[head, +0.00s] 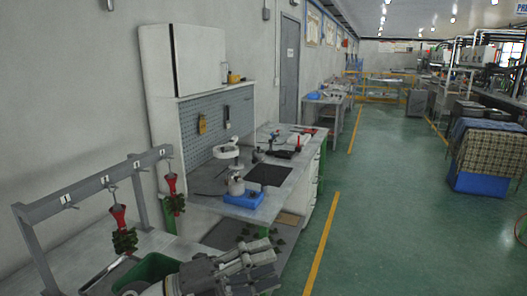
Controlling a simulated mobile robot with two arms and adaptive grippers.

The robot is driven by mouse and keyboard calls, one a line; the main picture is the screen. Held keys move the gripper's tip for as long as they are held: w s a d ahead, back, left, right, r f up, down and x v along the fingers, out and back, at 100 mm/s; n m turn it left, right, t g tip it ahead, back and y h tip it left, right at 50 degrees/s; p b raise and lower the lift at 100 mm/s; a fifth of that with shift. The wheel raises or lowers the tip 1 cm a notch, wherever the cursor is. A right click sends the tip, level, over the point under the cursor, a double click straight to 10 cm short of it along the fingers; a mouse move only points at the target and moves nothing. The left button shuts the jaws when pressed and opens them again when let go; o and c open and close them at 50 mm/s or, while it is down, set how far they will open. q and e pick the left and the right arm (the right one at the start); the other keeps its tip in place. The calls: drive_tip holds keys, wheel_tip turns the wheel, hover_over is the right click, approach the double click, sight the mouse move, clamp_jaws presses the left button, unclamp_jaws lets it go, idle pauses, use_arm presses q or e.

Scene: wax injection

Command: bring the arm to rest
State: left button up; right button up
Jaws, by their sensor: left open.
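My left gripper (268,252) shows at the bottom middle of the head view, with its grey fingers apart and nothing seen between them. Its arm comes in from the lower left. The gripper is in front of the workbench and beside a dark green bin (146,270) at the lower left. My right gripper is not in view.
A grey rack (84,188) at the left has red funnel-like pieces (118,216) with dark green clusters hanging from hooks. A workbench (290,187) holds a blue tray (244,199) and a dark mat (268,174).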

use_arm(q)
drive_tip(key=w+a+n+t+y, duration=0.2)
drive_tip(key=a+n+t+y, duration=0.4)
drive_tip(key=n, duration=0.4)
drive_tip(key=w+a+n+t+y, duration=0.3)
drive_tip(key=a+n+t, duration=0.1)
drive_tip(key=n+t, duration=0.5)
drive_tip(key=s+a+f+n+g+y, duration=0.25)
drive_tip(key=a+f+n+y, duration=0.25)
drive_tip(key=f, duration=0.3)
drive_tip(key=s+a+f+n+g+y, duration=0.2)
drive_tip(key=a+f+n+g+y, duration=0.1)
drive_tip(key=a+f+n+y, duration=0.3)
drive_tip(key=s+f+n+g+h, duration=0.1)
drive_tip(key=s+f+g, duration=0.5)
drive_tip(key=s+f, duration=0.45)
drive_tip(key=s+f+g, duration=0.6)
drive_tip(key=s+f, duration=0.1)
drive_tip(key=s, duration=0.6)
wheel_tip(320, 180, down, 25)
drive_tip(key=s+a+f+g, duration=0.2)
drive_tip(key=s+f, duration=1.5)
drive_tip(key=s, duration=0.1)
drive_tip(key=shift+f, duration=0.3)
